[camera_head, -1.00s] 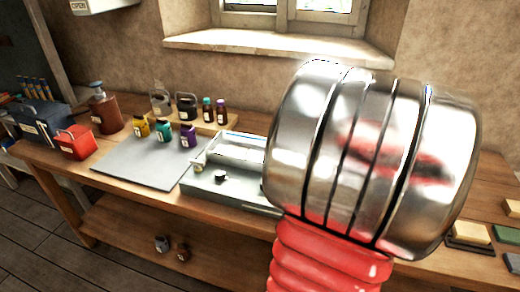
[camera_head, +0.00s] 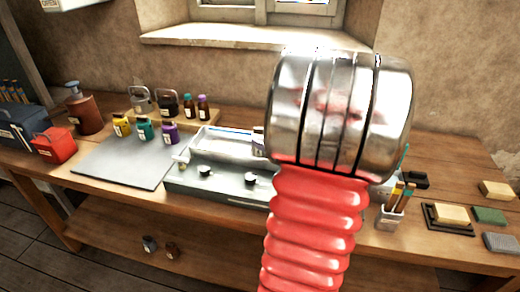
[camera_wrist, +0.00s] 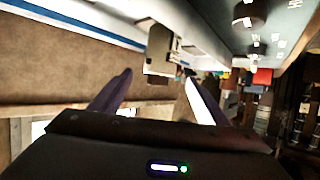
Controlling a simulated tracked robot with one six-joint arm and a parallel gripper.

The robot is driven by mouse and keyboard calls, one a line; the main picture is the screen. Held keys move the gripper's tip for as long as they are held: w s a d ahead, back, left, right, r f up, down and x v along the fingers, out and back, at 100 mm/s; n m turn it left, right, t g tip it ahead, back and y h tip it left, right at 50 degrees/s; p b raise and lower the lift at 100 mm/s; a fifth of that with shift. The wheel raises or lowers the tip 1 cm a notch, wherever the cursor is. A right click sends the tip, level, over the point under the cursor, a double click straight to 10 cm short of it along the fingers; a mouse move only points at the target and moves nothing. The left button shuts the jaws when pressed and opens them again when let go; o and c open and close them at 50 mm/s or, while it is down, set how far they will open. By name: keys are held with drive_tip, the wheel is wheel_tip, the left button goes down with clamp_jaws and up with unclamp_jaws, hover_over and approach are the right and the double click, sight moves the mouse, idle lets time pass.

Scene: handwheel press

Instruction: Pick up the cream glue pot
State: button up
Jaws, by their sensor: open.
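I cannot pick out a cream glue pot with certainty. A pale thing (camera_head: 383,190) shows partly behind my arm in the head view, too covered to name. My gripper (camera_wrist: 158,90) shows in the wrist view with its two fingers spread and nothing between the tips. A cream block-like thing (camera_wrist: 160,52) appears beyond the fingers, apart from them; I cannot tell what it is. In the head view my arm's shiny metal and red ribbed parts hide the gripper and the bench behind them.
The wooden bench holds a grey mat (camera_head: 120,163), a grey press-like tray (camera_head: 215,183), yellow (camera_head: 121,125), teal (camera_head: 145,130) and purple (camera_head: 170,133) jars, and a red box (camera_head: 53,146). A pale cup with brushes (camera_head: 390,218) and a sponge (camera_head: 450,214) stand at right.

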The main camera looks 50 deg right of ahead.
drive_tip(key=shift+x, duration=0.9)
drive_tip(key=shift+w, duration=0.15)
drive_tip(key=shift+x, duration=2.5)
drive_tip(key=shift+d, duration=0.1)
clamp_jaws()
